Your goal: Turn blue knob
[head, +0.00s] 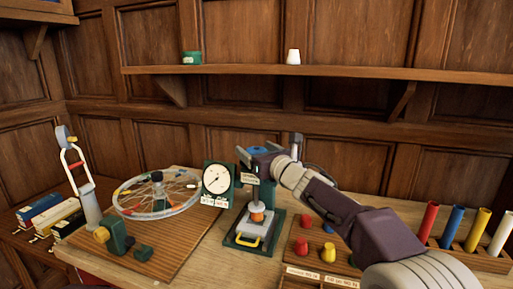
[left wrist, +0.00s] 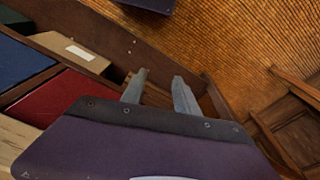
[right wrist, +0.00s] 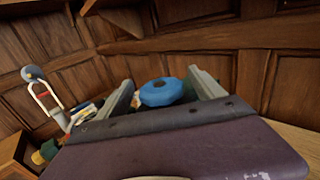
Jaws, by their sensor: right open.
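The blue knob (head: 257,149) sits on top of the green press stand (head: 266,196), partly hidden behind my right gripper in the head view. In the right wrist view the round blue knob (right wrist: 160,93) shows between and beyond the two fingers. My right gripper (right wrist: 163,88) is open, with a visible gap between each finger and the knob; I cannot tell whether its tips reach around it. My left gripper (left wrist: 159,83) is apart from the knob, outside the head view. Its fingers are open and empty, above a wooden case with blue and red items.
A dial gauge (head: 216,181) stands just left of the press. A spoked wheel (head: 157,194) lies on a board farther left. Red and yellow pegs and a rack with coloured tubes (head: 451,226) are on the right. A shelf (head: 320,71) runs along the panelled wall behind.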

